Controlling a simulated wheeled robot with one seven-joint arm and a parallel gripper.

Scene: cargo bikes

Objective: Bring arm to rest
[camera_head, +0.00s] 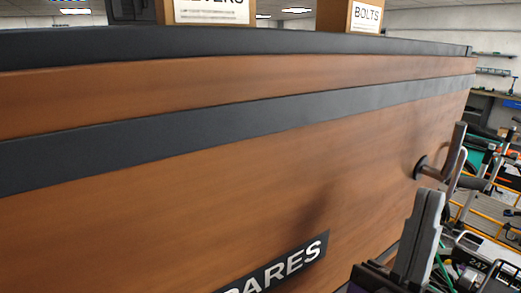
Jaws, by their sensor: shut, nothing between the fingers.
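My gripper (431,200) shows at the lower right, pointing up. Its grey fingers are together with nothing between them. It stands in front of the right part of a large wooden cargo box (150,215) with black bands, and I cannot tell how wide the gap is. The rest of my arm is mostly out of the frame.
A "SPARES" label (282,268) is on the box's front. A dark bar handle (455,160) juts out near its right end. A "LEVERS" box (212,12) and a "BOLTS" box (365,17) stand along the top. Bike parts (480,268) crowd the lower right.

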